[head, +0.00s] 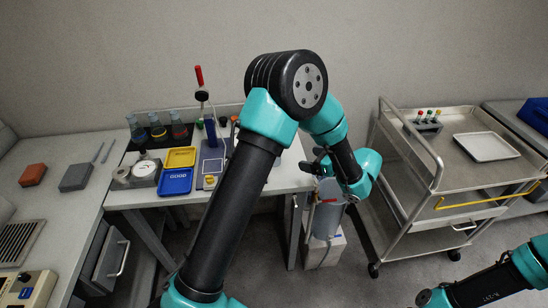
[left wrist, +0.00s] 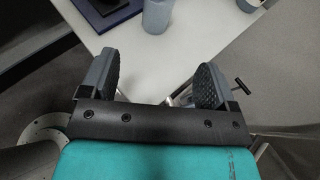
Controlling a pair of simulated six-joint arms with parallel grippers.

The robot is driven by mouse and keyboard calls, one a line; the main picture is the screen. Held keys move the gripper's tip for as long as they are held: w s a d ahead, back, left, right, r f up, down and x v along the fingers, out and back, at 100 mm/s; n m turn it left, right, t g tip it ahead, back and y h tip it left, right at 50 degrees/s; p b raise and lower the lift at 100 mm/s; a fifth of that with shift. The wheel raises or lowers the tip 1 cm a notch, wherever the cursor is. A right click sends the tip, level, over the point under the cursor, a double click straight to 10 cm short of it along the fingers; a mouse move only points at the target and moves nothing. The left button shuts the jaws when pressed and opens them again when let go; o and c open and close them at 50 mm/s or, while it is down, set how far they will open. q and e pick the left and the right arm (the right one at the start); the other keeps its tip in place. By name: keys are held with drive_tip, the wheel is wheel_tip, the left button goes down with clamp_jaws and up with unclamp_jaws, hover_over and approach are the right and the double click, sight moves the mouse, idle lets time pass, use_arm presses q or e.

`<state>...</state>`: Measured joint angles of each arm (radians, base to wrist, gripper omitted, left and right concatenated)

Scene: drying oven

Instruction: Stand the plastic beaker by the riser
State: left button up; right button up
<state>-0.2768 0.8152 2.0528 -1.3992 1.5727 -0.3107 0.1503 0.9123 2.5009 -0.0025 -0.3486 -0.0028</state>
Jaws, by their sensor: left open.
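A plain grey cylindrical vessel (left wrist: 157,14), perhaps the plastic beaker, stands on the white table in the left wrist view, cut off by the top edge. A dark slab (left wrist: 104,14), perhaps the riser, lies left of it with a gap between. My left gripper (left wrist: 158,62) is open and empty, its fingers apart over the table's edge, with the vessel beyond the fingertips. In the head view my left gripper (head: 318,162) is by the right end of the workbench. My left arm hides part of the bench there.
Several flasks (head: 158,130), a yellow tray (head: 180,157) and a blue tray (head: 175,181) sit on the bench's left. A steel cart (head: 418,199) stands right. A pale container (head: 328,210) stands below the bench's right end. White tabletop around the vessel is bare.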

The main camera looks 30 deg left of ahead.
use_arm(q)
drive_tip(key=x, duration=1.1)
drive_tip(key=shift+a, duration=0.15)
drive_tip(key=shift+f, duration=0.1)
drive_tip(key=shift+x, duration=2.6)
drive_tip(key=shift+s, duration=0.15)
drive_tip(key=c, duration=1.1)
